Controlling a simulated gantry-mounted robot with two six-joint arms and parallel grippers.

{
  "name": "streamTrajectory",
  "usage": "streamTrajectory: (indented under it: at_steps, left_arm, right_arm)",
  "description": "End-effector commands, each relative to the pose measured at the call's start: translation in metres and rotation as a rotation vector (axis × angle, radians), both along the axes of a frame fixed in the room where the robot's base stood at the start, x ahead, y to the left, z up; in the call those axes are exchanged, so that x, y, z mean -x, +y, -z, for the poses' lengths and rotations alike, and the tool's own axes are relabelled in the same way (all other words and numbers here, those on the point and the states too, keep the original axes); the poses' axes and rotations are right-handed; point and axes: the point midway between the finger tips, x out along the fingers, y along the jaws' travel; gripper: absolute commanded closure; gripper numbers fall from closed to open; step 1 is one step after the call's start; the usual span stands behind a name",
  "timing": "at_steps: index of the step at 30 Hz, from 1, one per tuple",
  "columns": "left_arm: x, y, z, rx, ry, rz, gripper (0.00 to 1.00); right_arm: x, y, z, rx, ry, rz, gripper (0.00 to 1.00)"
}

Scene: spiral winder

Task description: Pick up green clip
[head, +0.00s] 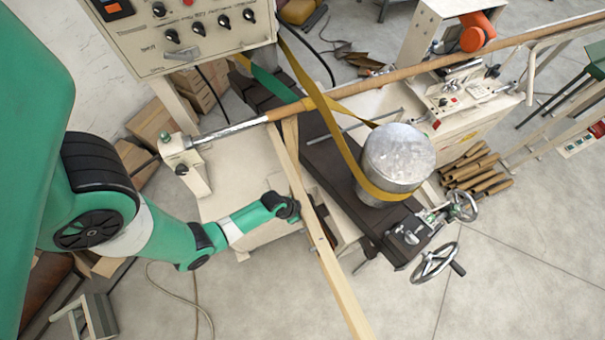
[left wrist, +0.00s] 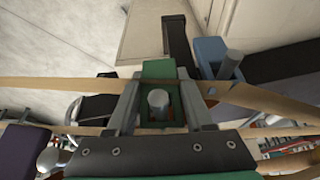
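The green clip (left wrist: 158,68) is in the left wrist view, on or close by a tan strip. A grey round-topped peg (left wrist: 158,100) shows in front of its green body. The two fingers of my left gripper (left wrist: 160,85) stand on either side of the clip, with their tips very close to its sides. I cannot tell whether they press on it. In the head view my left arm reaches in from the left and its wrist ends beside a wooden bar; the fingers and the clip are not visible there. My right gripper is not in view.
A blue clip (left wrist: 208,55) stands just right of the green one, and a purple block (left wrist: 22,150) is at the left edge. The wooden bar (head: 330,262) runs beside my wrist. A metal drum (head: 398,155) wrapped by a yellow band and a control panel (head: 190,30) stand beyond.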

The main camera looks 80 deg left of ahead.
Motion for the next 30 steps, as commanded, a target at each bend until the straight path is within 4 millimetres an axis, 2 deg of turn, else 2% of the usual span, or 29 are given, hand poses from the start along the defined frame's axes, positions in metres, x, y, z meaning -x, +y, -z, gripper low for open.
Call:
streamTrajectory:
  at_steps: [1,6,20,26,30]
  left_arm:
    - [0.0,0.0,0.0,0.0,0.0,0.0,0.7]
    - [0.0,0.0,0.0,0.0,0.0,0.0,1.0]
    - [0.0,0.0,-0.006,-0.001,-0.002,0.0,1.0]
    - [0.039,-0.007,-0.004,0.002,0.003,-0.005,1.0]
    - [0.083,-0.016,-0.003,0.005,0.004,-0.011,1.0]
  right_arm:
    - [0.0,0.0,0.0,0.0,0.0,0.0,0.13]
    - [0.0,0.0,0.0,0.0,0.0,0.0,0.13]
    - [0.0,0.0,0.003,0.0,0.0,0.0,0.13]
    - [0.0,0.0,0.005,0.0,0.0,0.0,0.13]
    - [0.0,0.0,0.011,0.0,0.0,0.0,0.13]
